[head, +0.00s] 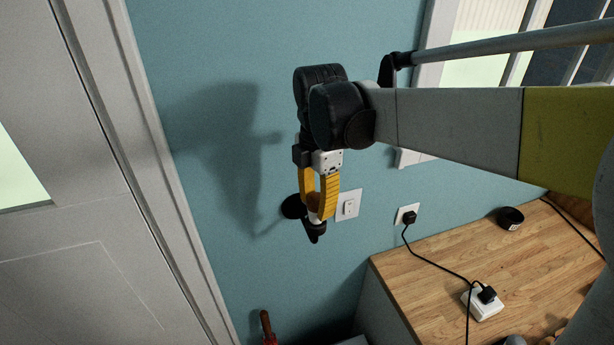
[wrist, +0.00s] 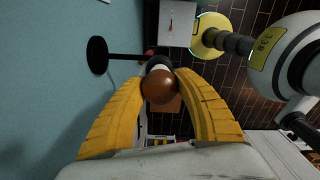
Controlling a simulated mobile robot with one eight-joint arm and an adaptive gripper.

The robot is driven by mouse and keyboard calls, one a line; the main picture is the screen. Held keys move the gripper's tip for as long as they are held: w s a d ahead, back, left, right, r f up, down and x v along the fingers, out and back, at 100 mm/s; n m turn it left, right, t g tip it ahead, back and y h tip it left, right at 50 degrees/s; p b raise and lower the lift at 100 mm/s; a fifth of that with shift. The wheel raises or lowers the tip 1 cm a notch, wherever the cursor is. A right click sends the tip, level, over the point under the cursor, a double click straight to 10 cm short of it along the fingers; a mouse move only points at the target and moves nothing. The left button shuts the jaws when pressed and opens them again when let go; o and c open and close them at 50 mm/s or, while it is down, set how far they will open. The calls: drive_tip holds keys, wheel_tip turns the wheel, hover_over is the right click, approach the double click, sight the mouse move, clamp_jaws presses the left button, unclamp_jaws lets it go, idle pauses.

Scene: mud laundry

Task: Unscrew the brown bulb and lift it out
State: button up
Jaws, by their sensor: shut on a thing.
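The brown bulb (wrist: 160,88) is round and sits between the two yellow fingers of my gripper (wrist: 165,80) in the wrist view. Both fingers touch its sides. Its pale neck (wrist: 159,64) points into a dark socket at the end of a black arm from a round wall plate (wrist: 97,55). In the head view, my gripper (head: 319,206) points down and is shut around the bulb, which is mostly hidden by the fingers. The black wall fixture (head: 314,230) shows just below the fingertips. I cannot see how far the bulb is in the socket.
A white wall switch (head: 348,205) is right beside my gripper. A wooden counter (head: 430,285) at lower right carries a power adapter (head: 483,302), a cable and a black round item (head: 510,218). A grey door (head: 80,200) stands left. Blue wall lies close behind my gripper.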

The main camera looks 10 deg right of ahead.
drive_tip(key=n, duration=0.3)
idle(0.4)
drive_tip(key=n, duration=0.3)
drive_tip(key=shift+r, duration=0.1)
drive_tip(key=o, duration=1.3)
drive_tip(key=shift+c, duration=0.2)
drive_tip(key=shift+c, duration=0.5)
drive_tip(key=c, duration=0.3)
